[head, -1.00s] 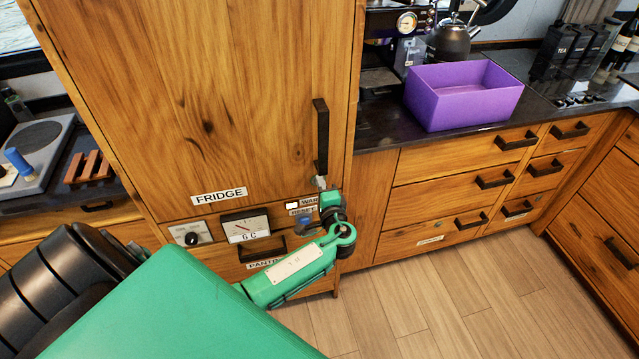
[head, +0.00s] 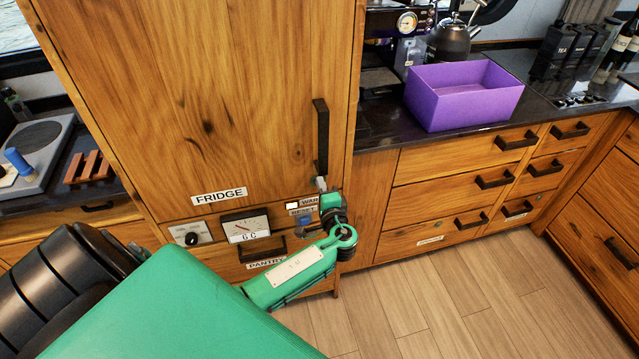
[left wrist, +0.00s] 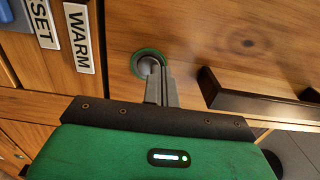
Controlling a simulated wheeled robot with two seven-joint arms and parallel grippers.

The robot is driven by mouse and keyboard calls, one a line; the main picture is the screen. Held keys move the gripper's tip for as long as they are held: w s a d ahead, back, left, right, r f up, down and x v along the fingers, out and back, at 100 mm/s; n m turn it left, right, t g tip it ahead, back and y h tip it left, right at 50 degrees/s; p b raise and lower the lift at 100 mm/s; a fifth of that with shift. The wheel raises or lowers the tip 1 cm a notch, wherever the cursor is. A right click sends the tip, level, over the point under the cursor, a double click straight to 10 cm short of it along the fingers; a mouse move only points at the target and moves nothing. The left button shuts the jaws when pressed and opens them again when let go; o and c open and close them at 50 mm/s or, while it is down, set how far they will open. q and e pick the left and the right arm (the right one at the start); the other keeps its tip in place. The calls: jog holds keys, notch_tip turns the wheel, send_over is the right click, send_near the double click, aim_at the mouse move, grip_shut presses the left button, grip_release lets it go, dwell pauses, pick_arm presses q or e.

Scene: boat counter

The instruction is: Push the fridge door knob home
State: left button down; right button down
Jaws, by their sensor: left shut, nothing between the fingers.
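The wooden fridge door (head: 200,100) is shut, with a FRIDGE label (head: 219,197) low on it and a dark vertical handle (head: 321,140) at its right side. In the left wrist view the knob (left wrist: 142,64) is a round grey piece in a green ring on the wood. My left gripper (head: 321,184) is shut and empty, just below the handle. In the left wrist view its fingertips (left wrist: 153,68) overlap the knob and hide part of it. I cannot tell whether they touch it or how far it stands out. My right gripper is not in view.
Below the door are a dial (head: 192,238), a gauge (head: 246,227), a blue RESET button (head: 305,221) and a WARM label (left wrist: 79,38). The dark handle (left wrist: 260,95) lies close right of my fingers in the wrist view. A purple bin (head: 464,95) stands on the counter.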

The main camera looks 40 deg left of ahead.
pick_arm(q)
jog(key=shift+v, duration=2.85)
jog(key=s+d+f+g+h, duration=0.1)
jog(key=s+f+g+h, duration=0.3)
jog(key=f, duration=0.7)
jog(key=s+f+m+h, duration=0.1)
jog(key=s+f, duration=0.4)
jog(key=f, duration=0.7)
jog(key=s+d+f+g+h, duration=0.1)
jog(key=s+f+g+h, duration=0.3)
jog(key=f, duration=0.7)
jog(key=s+d+f+n+g+h, duration=0.1)
jog(key=s+f, duration=0.5)
jog(key=s, duration=0.6)
jog(key=s+d+f+n+h, duration=0.2)
jog(key=s+f, duration=0.4)
jog(key=s, duration=0.5)
jog(key=s+d+f+n+g+h, duration=0.1)
jog(key=s+f, duration=0.5)
jog(key=s, duration=0.6)
jog(key=d+n, duration=0.1)
jog(key=n, duration=0.1)
jog(key=shift+s+d+n+g+h, duration=0.15)
jog(key=shift+s+n+g+h, duration=0.15)
jog(key=shift+s+h, duration=0.1)
jog(key=shift+w+f, duration=0.1)
